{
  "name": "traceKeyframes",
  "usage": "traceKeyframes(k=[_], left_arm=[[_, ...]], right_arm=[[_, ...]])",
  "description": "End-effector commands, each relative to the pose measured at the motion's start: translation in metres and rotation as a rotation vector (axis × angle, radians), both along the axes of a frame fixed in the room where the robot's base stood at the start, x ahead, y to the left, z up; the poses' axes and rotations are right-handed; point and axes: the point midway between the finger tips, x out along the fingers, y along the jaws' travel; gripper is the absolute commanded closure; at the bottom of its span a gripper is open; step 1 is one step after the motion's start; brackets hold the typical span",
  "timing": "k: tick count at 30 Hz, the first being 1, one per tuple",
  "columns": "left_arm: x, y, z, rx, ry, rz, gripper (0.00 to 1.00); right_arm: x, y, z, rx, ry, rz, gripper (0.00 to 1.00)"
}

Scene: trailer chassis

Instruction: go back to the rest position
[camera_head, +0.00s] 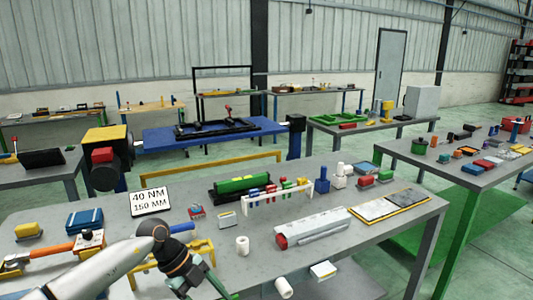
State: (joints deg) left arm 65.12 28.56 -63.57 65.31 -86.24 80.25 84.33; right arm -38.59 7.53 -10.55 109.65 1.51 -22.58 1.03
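My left arm (105,270) comes in from the lower left, over the near workbench (330,215). Its white link leads to a dark joint (153,229), and dark segments bend down and right to the bottom edge. I make out no gripper fingers there; the end of the arm seems to lie beyond the bottom edge. My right arm and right gripper are not in this view.
The bench holds a sign (150,201) reading 40 NM 150 MM, a green cylinder (238,184), a white rack (279,198), a white roll (242,245) and a flat panel (388,203). A blue table (215,134) stands behind. A side bench (440,167) is at right.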

Motion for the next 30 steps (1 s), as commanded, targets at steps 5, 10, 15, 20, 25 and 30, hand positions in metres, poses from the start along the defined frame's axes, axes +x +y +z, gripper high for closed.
traceKeyframes(k=[5,10,15,20,25,30], left_arm=[[-0.046,-0.099,-0.013,-0.448,-0.025,-0.059,0.32],[-0.07,-0.151,0.005,-0.835,-0.077,0.066,0.32],[-0.072,-0.156,0.017,-1.105,-0.131,0.346,0.32],[-0.066,-0.127,0.003,-1.215,-0.164,0.704,0.32],[-0.074,-0.074,-0.047,-1.16,-0.155,1.118,0.32],[-0.117,-0.016,-0.119,-0.953,-0.082,1.49,0.32]], right_arm=[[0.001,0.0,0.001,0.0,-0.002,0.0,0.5],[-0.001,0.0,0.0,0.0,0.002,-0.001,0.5],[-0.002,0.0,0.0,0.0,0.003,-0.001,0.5],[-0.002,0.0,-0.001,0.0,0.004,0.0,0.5],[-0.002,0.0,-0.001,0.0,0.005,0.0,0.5],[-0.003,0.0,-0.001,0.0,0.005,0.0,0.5]])
